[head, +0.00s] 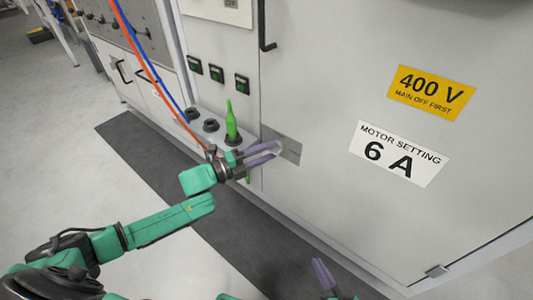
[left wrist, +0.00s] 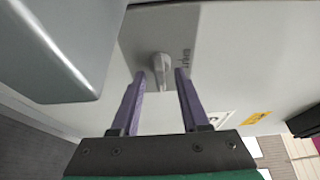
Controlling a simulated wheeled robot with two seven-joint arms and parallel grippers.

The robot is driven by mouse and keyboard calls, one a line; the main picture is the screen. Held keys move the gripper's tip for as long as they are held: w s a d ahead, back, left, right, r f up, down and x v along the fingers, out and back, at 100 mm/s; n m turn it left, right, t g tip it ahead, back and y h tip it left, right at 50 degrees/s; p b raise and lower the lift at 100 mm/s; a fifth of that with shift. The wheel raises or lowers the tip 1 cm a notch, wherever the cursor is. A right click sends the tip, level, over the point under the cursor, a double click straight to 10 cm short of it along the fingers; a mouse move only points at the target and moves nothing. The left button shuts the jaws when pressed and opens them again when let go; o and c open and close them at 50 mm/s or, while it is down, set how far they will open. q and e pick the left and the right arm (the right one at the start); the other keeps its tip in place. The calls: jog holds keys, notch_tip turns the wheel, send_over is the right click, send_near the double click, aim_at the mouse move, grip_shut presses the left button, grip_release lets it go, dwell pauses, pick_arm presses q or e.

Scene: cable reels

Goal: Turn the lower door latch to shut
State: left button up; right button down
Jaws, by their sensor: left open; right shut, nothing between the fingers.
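The lower door latch is a small grey lever (left wrist: 160,70) on a darker grey plate (left wrist: 145,42). The plate also shows in the head view (head: 291,153), low on the cabinet door's left edge. In the wrist view, part of the word SHUT is beside the lever, at the right. My left gripper (head: 275,151) is open at the plate, its purple fingers (left wrist: 159,82) on either side of the lever with visible gaps. Whether either finger touches it cannot be told. In the head view, the fingers partly hide the lever. My right gripper (head: 321,273) is shut and empty, low and away from the latch.
The large grey door (head: 330,90) carries a yellow 400 V label (head: 431,93) and a white 6 A label (head: 398,153). A green plug-like part (head: 231,122) stands beside my left gripper. Red and blue cables hang at the left. A dark mat (head: 150,150) lies along the cabinet.

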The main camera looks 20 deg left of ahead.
pick_arm(q)
jog(key=shift+c, duration=0.3)
grip_shut()
jog(key=shift+s+d+f+n+t+y+p, duration=0.15)
jog(key=shift+n+t+y+p, duration=0.8)
jog(key=shift+n, duration=2.8)
jog(key=shift+d+f+n+t+y+p, duration=0.15)
jog(key=shift+n+t+y, duration=0.3)
jog(key=shift+n+t, duration=2.3)
jog(key=shift+s+d+f+n+t+y+p, duration=0.1)
jog(key=shift+f+n+t+y+p, duration=0.35)
jog(key=shift+n, duration=4.35)
pick_arm(e)
jog(key=shift+w+d+r+n+g+h, duration=0.1)
jog(key=shift+d+r+n+g+h, duration=0.35)
jog(key=shift+d+r+g, duration=0.8)
pick_arm(q)
jog(key=shift+r+y, duration=0.15)
jog(key=shift+y, duration=0.3)
